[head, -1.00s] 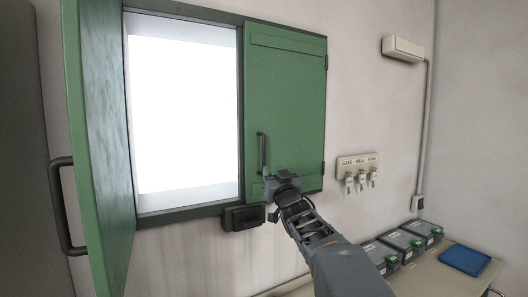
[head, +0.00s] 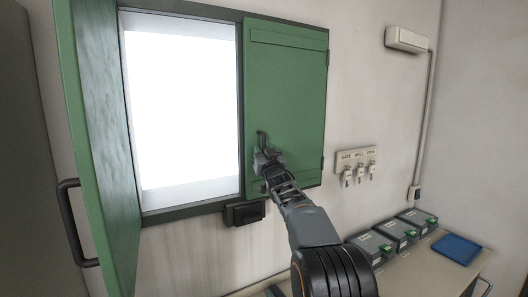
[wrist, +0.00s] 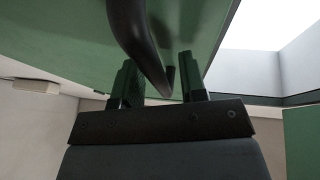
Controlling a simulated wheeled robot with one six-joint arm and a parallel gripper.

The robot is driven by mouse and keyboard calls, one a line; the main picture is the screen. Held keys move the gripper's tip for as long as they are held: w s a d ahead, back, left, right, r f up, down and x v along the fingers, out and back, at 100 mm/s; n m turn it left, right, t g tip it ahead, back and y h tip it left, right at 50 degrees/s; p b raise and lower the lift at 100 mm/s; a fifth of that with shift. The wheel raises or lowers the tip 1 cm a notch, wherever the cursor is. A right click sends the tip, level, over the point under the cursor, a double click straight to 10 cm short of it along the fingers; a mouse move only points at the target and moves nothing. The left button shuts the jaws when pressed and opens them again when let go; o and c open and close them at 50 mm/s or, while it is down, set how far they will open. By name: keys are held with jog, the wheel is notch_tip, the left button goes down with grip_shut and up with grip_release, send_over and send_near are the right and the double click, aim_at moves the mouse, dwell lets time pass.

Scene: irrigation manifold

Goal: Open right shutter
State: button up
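The right shutter (head: 290,90) is a green panel, shut flat over the right half of the window. Its dark vertical handle (head: 261,138) is near the panel's lower left edge; the lower part is hidden behind my gripper (head: 265,158). In the wrist view, the handle (wrist: 135,40) curves down to between the two fingers of my gripper (wrist: 160,82). The fingers are apart, with gaps visible beside the handle. I cannot tell whether either finger touches it.
The left shutter (head: 100,130) stands swung open with its own handle. A dark box (head: 243,214) sits under the frame. A key rack (head: 356,162) hangs to the right. Several grey boxes (head: 396,231) and a blue item (head: 457,249) lie on a bench below.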

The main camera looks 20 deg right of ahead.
jog(key=shift+c, duration=0.3)
grip_shut()
